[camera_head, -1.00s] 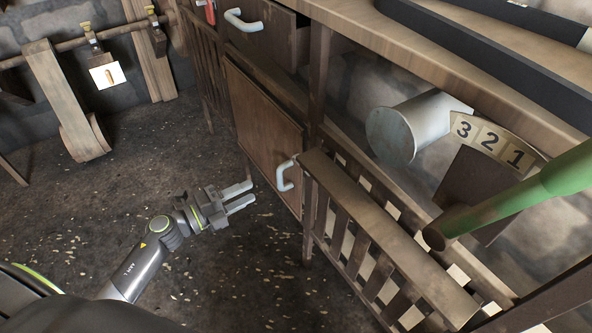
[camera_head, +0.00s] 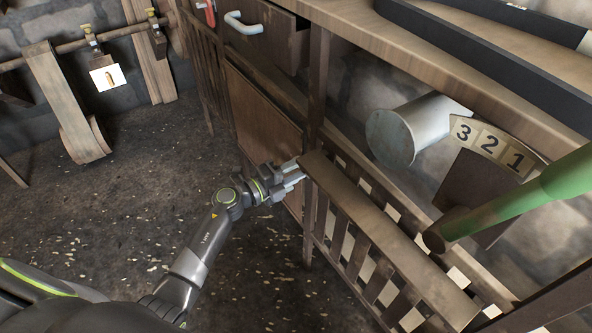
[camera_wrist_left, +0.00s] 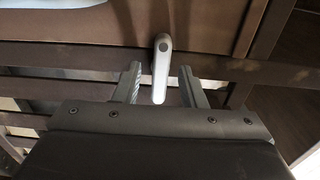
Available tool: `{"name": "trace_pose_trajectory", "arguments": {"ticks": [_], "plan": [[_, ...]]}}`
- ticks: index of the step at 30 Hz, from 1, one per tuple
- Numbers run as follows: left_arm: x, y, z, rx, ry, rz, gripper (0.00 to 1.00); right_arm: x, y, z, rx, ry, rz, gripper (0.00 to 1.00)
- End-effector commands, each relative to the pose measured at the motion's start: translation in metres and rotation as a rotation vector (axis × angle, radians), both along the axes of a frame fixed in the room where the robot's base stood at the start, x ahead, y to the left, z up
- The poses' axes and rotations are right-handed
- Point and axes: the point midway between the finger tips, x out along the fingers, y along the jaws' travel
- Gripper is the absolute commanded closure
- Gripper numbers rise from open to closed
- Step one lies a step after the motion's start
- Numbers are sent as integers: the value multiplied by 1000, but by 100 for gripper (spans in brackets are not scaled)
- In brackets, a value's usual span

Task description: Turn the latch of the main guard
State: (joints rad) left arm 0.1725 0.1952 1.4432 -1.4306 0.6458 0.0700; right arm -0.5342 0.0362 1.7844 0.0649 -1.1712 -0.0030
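The latch is a pale grey handle (camera_wrist_left: 161,68) on the brown wooden guard panel (camera_head: 262,118). In the left wrist view it hangs down from the panel's lower edge, between my gripper's two fingers. My left gripper (camera_head: 292,177) is at the lower right corner of the panel in the head view. Its fingers (camera_wrist_left: 160,86) are open, one on each side of the handle, with a visible gap on both sides. In the head view the gripper hides most of the handle. My right gripper is not in view.
A slatted wooden rail (camera_head: 385,235) runs just right of my left gripper. A green lever (camera_head: 530,195) stands beside a 3-2-1 number plate (camera_head: 490,142) and a grey cylinder (camera_head: 410,130). A drawer with a pale handle (camera_head: 245,22) is above.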

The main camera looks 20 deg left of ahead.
Motion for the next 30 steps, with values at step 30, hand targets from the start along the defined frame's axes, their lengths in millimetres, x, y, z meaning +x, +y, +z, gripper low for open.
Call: {"name": "trace_pose_trajectory", "arguments": {"ticks": [30], "plan": [[0, 0, -1, 111, -85, 0, 100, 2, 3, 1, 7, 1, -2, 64]]}}
